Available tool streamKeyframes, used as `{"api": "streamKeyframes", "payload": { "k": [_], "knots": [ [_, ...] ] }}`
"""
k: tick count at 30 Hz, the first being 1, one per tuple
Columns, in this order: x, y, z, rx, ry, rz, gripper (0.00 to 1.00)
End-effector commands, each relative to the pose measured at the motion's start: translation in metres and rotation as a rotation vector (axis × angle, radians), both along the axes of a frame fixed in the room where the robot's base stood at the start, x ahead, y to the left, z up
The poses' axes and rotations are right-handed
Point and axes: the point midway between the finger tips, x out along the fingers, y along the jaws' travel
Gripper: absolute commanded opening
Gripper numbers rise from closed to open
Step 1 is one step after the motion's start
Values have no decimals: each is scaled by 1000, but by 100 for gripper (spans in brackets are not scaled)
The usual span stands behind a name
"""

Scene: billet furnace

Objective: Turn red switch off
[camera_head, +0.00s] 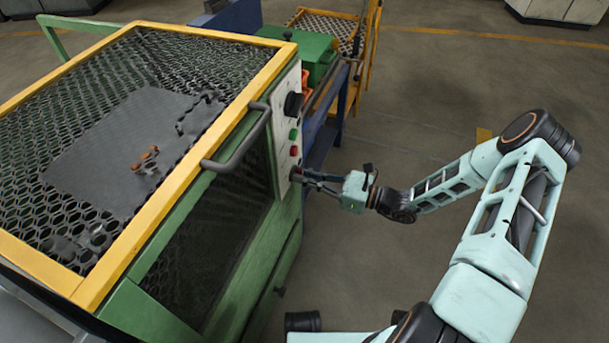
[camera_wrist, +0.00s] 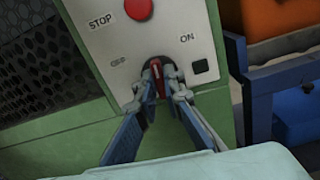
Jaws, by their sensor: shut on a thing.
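The red switch (camera_wrist: 157,80) sits low on a pale control panel (camera_wrist: 118,38), on a dark round base. "ON" is lettered to its upper right; a label to its left is too blurred to read surely. In the wrist view my gripper (camera_wrist: 158,90) has its fingertips on both sides of the switch, shut on it. The switch handle stands near upright. In the head view my gripper (camera_head: 302,178) reaches the panel's lower end from the right; the switch is mostly hidden there.
A red stop button (camera_wrist: 139,9) is just above the switch. The green machine (camera_head: 272,250) with a yellow-framed mesh top and a grey handle (camera_head: 232,150) stands left of my arm. Blue framework (camera_head: 323,140) is behind. The floor at right is clear.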

Motion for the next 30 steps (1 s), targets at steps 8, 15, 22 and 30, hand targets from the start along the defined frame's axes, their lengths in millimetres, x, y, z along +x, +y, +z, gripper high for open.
{"api": "streamKeyframes", "payload": {
  "k": [8,15,22,30],
  "knots": [
    [0,-1,-1,-91,-242,-1,0],
    [0,-1,-2,-169,-454,-1,0],
    [0,-1,-2,-231,-626,0,0],
    [0,-1,-2,-280,-759,-1,0]
  ]
}}
